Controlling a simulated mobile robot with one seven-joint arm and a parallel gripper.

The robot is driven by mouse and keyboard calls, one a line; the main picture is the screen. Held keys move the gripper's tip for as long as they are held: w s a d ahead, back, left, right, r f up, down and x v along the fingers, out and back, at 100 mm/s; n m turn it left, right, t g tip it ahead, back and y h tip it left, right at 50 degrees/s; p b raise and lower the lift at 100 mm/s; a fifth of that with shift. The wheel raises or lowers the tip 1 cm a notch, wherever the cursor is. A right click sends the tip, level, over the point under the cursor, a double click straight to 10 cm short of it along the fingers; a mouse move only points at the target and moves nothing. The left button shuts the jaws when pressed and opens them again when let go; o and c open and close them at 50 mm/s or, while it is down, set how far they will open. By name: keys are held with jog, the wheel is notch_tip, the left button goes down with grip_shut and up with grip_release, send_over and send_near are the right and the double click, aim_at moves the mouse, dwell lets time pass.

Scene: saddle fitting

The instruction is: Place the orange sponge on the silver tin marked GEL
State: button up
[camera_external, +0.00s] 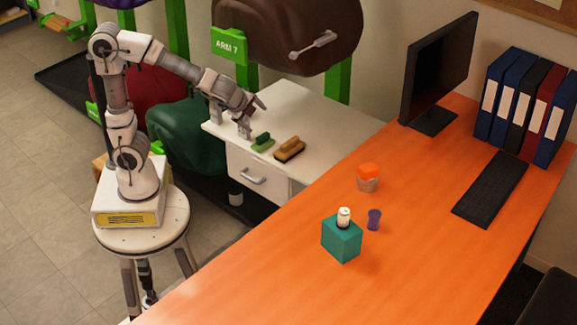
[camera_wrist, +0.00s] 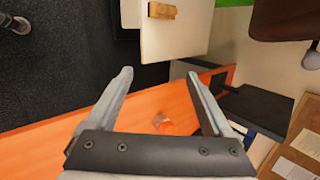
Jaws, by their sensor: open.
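An orange block, which looks like the sponge (camera_external: 369,170), sits on or in the top of a short greyish container (camera_external: 368,186) on the orange desk. I cannot tell whether it rests on the rim or inside, and no GEL marking is readable. The orange block also shows in the wrist view (camera_wrist: 166,128), beyond my fingers. A small white labelled jar (camera_external: 344,216) stands on a teal box (camera_external: 342,240). My gripper (camera_external: 254,117) is open and empty above the white cabinet, well left of the orange block; its fingers show apart in the wrist view (camera_wrist: 158,75).
A green brush (camera_external: 262,142) and a tan brush (camera_external: 289,148) lie on the white cabinet (camera_external: 300,112) near my gripper. A purple cup (camera_external: 374,219) stands beside the teal box. The monitor (camera_external: 438,72), keyboard (camera_external: 491,188) and binders (camera_external: 524,105) occupy the desk's far end. The desk's near part is clear.

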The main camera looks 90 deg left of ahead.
jog(key=s+d+r+n+t+h, duration=0.1)
jog(key=s+d+n+h, duration=0.2)
jog(key=s+d+n, duration=0.3)
jog(key=s+d+r+n+h, duration=0.2)
jog(key=s+d+n+h, duration=0.15)
jog(key=s, duration=0.55)
notch_tip(320, 180, up, 14)
jog(key=p, duration=1.4)
jog(key=shift+w+d+r+p, duration=0.15)
jog(key=shift+d+r+p, duration=0.05)
jog(key=shift+d+p, duration=0.15)
